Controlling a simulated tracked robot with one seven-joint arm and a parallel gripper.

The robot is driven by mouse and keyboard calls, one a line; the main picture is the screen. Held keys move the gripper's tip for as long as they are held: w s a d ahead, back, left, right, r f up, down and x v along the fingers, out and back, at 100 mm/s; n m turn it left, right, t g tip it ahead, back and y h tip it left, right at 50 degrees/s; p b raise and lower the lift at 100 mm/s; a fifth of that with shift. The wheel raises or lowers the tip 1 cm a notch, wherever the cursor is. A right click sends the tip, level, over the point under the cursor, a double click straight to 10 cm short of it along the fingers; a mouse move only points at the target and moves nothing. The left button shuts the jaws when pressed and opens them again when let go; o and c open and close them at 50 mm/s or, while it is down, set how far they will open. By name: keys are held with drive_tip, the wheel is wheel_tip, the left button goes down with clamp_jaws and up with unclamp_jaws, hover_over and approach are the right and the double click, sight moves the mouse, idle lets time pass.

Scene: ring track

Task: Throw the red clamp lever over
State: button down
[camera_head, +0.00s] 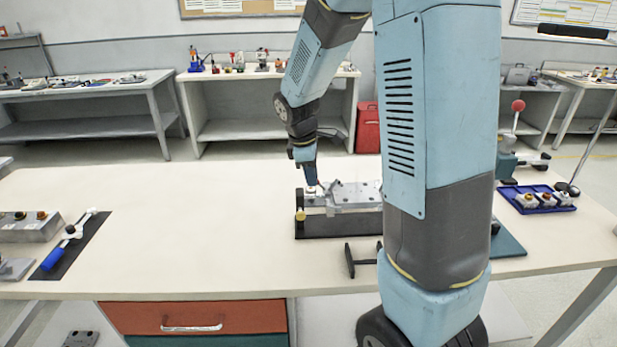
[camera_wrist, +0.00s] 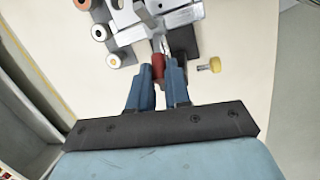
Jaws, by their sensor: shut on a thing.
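The red clamp lever (camera_wrist: 158,66) shows in the wrist view between the two blue fingers of my gripper (camera_wrist: 161,72), which is shut on it. A thin metal part runs on from the red grip toward the fixture. In the head view my gripper (camera_head: 311,183) points down at the left part of the grey metal clamp fixture (camera_head: 355,193). The fixture sits on a dark base on the table. My arm hides the fixture's right part, and the lever is too small there to tell its tilt.
A black bracket (camera_head: 362,258) stands in front of the fixture. A blue tray (camera_head: 515,205) with small parts lies at the right, near a red-balled lever (camera_head: 517,106). A blue-handled tool (camera_head: 55,256) lies on a black mat at the left. The table's left middle is clear.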

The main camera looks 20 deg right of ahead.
drive_tip(key=shift+s+d+r+t+y, duration=0.1)
drive_tip(key=shift+d+r+t+y, duration=0.2)
drive_tip(key=shift+y, duration=0.35)
drive_tip(key=shift+s+d+r+t+y, duration=0.1)
drive_tip(key=shift+d+y, duration=0.35)
drive_tip(key=shift+y, duration=0.25)
drive_tip(key=shift+s+d+r+t+y, duration=0.1)
drive_tip(key=shift+d+r+y, duration=0.2)
drive_tip(key=shift+y, duration=0.35)
drive_tip(key=shift+d+f, duration=0.1)
drive_tip(key=c, duration=1.1)
unclamp_jaws()
drive_tip(key=r, duration=0.4)
drive_tip(key=s+d+r, duration=0.1)
drive_tip(key=r, duration=0.4)
drive_tip(key=s+d+r, duration=0.1)
drive_tip(key=r, duration=0.3)
drive_tip(key=shift+d+r, duration=0.15)
